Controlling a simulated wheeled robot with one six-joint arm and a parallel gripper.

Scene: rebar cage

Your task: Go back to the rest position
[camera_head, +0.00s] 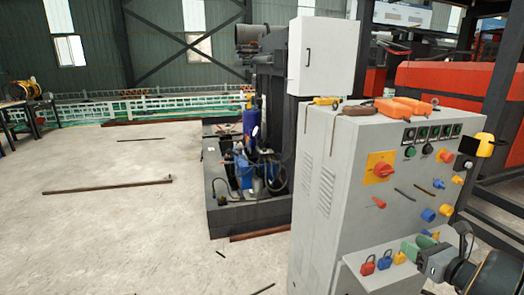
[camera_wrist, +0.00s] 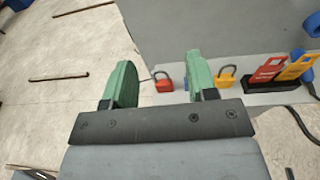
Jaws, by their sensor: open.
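My gripper (camera_head: 418,243) is at the lower right of the head view, in front of the grey control cabinet (camera_head: 325,220). In the wrist view its two green fingers (camera_wrist: 160,68) stand apart with nothing held between them. Behind the fingers is a small ledge of the cabinet. A red padlock (camera_wrist: 163,85) shows between the fingers, and a yellow padlock (camera_wrist: 226,77) shows right of the right finger. A blue padlock (camera_head: 383,261) stands between them in the head view; the right finger partly hides it in the wrist view.
A red tag (camera_wrist: 269,68) and a yellow tag (camera_wrist: 297,67) stand in a black holder at the wrist view's right. The cabinet front carries knobs and a red rotary switch (camera_head: 382,170). Orange items (camera_head: 403,108) lie on top. Open concrete floor (camera_head: 110,225) lies left, with scattered bars.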

